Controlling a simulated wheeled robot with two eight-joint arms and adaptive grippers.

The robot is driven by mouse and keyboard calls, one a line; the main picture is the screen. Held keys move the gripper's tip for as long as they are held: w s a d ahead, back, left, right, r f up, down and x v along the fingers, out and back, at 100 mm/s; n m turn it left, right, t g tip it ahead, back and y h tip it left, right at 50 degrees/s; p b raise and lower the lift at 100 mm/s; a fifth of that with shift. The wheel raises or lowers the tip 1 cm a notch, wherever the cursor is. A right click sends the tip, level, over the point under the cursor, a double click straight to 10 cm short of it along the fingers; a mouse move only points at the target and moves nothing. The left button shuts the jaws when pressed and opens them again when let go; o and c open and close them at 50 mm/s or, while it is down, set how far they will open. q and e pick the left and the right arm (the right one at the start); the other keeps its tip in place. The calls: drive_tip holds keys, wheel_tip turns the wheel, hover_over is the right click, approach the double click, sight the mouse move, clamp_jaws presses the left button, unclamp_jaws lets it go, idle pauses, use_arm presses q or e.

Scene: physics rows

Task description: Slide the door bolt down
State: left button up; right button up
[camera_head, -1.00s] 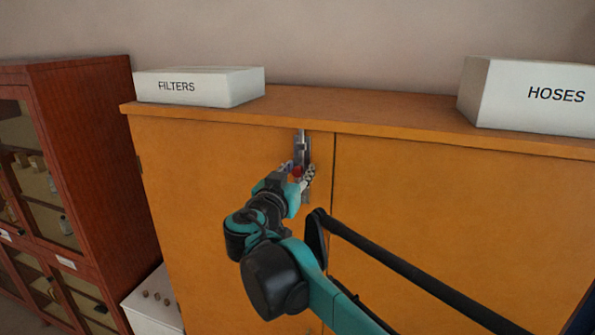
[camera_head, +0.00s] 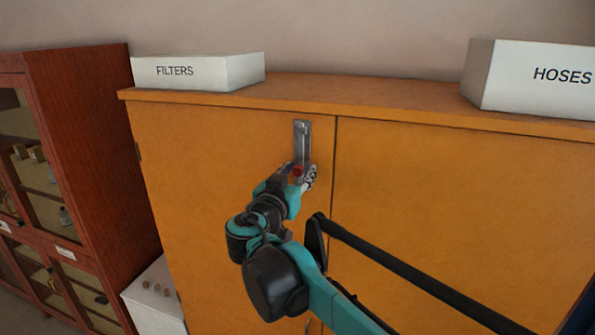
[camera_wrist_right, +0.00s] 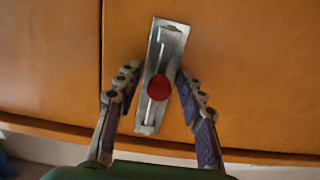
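The door bolt is a grey metal plate (camera_head: 303,138) mounted upright on the left orange door, beside the seam. A red knob (camera_head: 298,170) shows on its lower part in the head view. My right gripper (camera_head: 299,176) is at the knob. The right wrist view, which looks upside down, shows the plate (camera_wrist_right: 168,36) with a slot and the red knob (camera_wrist_right: 158,88) near its middle. The fingers of my right gripper (camera_wrist_right: 157,75) stand apart on either side of the plate, with gaps to the knob. My left gripper is not in view.
A white FILTERS box (camera_head: 197,72) and a white HOSES box (camera_head: 530,77) stand on the orange cabinet's top (camera_head: 365,95). A red-brown glass-fronted cabinet (camera_head: 90,150) stands at left. A low white unit (camera_head: 153,298) stands between them. The door around the bolt is clear.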

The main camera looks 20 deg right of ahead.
drive_tip(key=shift+w, duration=0.1)
drive_tip(key=shift+s+a+r, duration=0.1)
drive_tip(key=shift+s+a, duration=0.15)
drive_tip(key=shift+s, duration=0.1)
drive_tip(key=v, duration=1.1)
drive_tip(key=s+d+f+n+g+y+b, duration=0.1)
drive_tip(key=s+d+f+g+b, duration=0.3)
drive_tip(key=f, duration=0.7)
drive_tip(key=s+d+f+n+y+b, duration=0.1)
drive_tip(key=d+f+b, duration=0.2)
drive_tip(key=f+b, duration=0.55)
drive_tip(key=s+d+f+n+g+y+b, duration=0.1)
drive_tip(key=s+d+f+g+b, duration=0.15)
drive_tip(key=f, duration=1.15)
drive_tip(key=s+a+f+n+y+b, duration=0.1)
drive_tip(key=s+f+y+b, duration=0.1)
drive_tip(key=f, duration=0.7)
drive_tip(key=s+a+f+n+g+y+b, duration=0.1)
drive_tip(key=s+f+y+b, duration=0.1)
drive_tip(key=s+f+b, duration=0.2)
drive_tip(key=s+a+f+n+y+b, duration=0.1)
drive_tip(key=s+f+y+b, duration=0.2)
drive_tip(key=f+b, duration=0.4)
wheel_tip(320, 180, down, 8)
drive_tip(key=shift+f+n+b, duration=0.15)
drive_tip(key=shift+n+b, duration=0.25)
